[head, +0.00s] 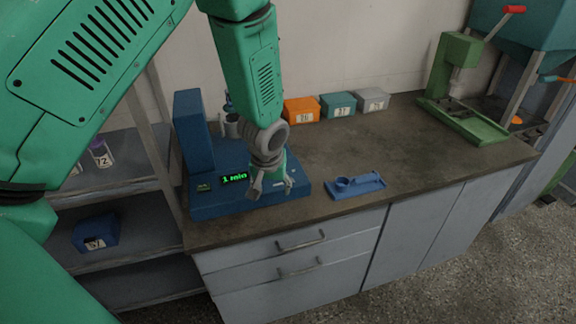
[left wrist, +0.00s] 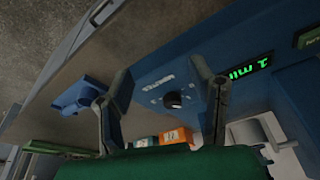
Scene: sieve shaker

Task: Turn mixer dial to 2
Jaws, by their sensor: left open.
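The blue mixer (head: 240,205) stands at the left end of the counter, with a green lit display (head: 234,178) that reads "1 min". Its black dial (left wrist: 173,100) shows in the left wrist view on the blue front panel, with small white marks around it. In the head view my gripper hides the dial. My left gripper (head: 271,190) is open above the mixer's front. In the left wrist view its two fingers (left wrist: 158,92) stand apart on either side of the dial, with no clear contact. I cannot read the dial's setting. My right gripper is not in view.
A blue tray (head: 372,188) lies right of the mixer. Orange (head: 300,109), teal (head: 338,104) and grey (head: 372,100) bins stand along the wall. A green press (head: 462,120) stands at the right. The middle of the counter is clear.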

